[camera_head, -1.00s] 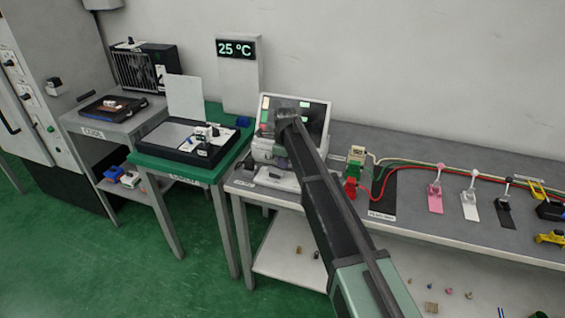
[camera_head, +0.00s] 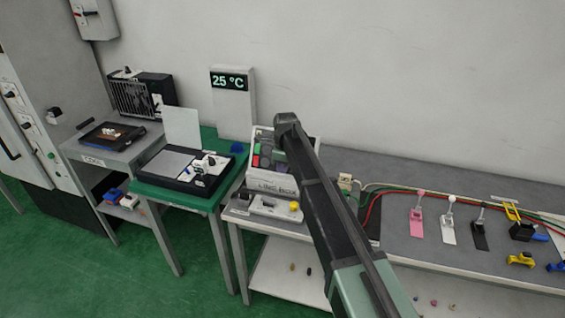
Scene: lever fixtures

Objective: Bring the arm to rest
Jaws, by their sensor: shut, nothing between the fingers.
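My arm reaches from the lower right up to a dark joint at about the middle of the picture. Its dark link passes in front of the grey workbench. My gripper's fingers do not show; the part beyond that joint is hidden or too unclear to make out. A white device (camera_head: 272,182) with coloured panels stands just below and left of the joint, partly covered by my arm. Three small levers stand in a row at right: pink (camera_head: 416,222), white (camera_head: 449,222) and black (camera_head: 481,228).
A green table (camera_head: 147,190) with a black-framed panel stands left of the workbench. Beyond it are a grey table (camera_head: 78,152) and a tall cabinet (camera_head: 35,75). Red and green cables (camera_head: 385,191) run along the workbench. A wall display (camera_head: 230,82) reads 25 °C.

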